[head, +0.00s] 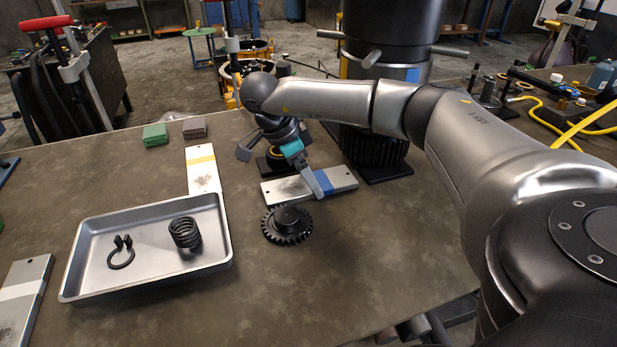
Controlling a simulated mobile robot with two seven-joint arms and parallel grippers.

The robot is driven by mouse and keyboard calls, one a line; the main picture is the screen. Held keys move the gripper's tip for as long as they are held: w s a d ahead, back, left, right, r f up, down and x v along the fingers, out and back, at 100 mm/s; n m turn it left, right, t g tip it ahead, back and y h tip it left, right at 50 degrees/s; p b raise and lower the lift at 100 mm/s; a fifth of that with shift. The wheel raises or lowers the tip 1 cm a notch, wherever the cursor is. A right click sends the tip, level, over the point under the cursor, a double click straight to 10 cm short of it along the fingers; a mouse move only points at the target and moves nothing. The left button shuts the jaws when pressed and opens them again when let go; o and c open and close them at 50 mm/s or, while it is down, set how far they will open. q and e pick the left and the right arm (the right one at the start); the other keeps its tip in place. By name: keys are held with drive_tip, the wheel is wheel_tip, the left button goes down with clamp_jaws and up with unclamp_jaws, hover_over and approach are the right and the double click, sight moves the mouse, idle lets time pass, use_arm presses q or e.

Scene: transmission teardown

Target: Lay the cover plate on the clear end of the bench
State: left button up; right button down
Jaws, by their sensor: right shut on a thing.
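A flat grey metal plate with a blue band (341,183) and a small hole near its left end lies level behind the black gear, in front of the black housing. I take it as the cover plate. My right gripper (320,190) reaches over it from behind, one finger across its middle, and is shut on it. The other finger is hidden. I cannot tell whether the plate touches the bench (330,290) or is slightly raised. My left gripper is not in view.
A black gear (288,225) sits just in front of the plate. A metal tray (145,285) holds a spring (185,232) and a clip ring (121,252). Yellow-banded (201,160) and white-banded (24,289) plates lie at left. The front middle bench is bare.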

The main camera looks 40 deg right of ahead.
drive_tip(key=shift+f, duration=0.1)
unclamp_jaws()
